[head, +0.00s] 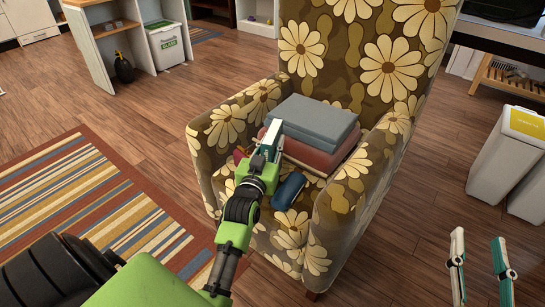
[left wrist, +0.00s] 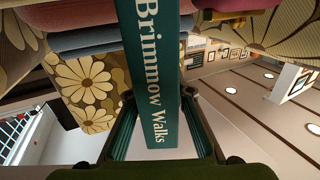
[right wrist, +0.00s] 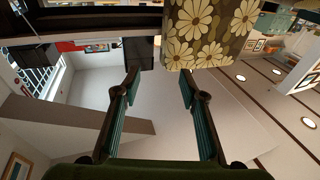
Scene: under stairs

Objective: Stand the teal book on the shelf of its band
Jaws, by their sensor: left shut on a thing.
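The teal book (left wrist: 158,75) has a spine with the white words "Brimmow Walks". It fills the middle of the left wrist view, between the fingers of my left gripper (head: 268,145). My left gripper is shut on it over the seat of a flowered armchair (head: 325,45), beside a stack of grey and red items. In the head view, the book is mostly hidden by the gripper and hard to tell from its teal fingers. My right gripper (head: 480,262) is open and empty, over the floor right of the armchair. The shelf for the book cannot be made out.
On the seat lie a grey item (head: 312,122), a red one (head: 308,155) under it, and a dark blue item (head: 289,190) in front. White bins (head: 505,150) stand at the right, a glass bin (head: 167,45) and shelving at the back. A striped rug (head: 85,205) and clear floor lie left.

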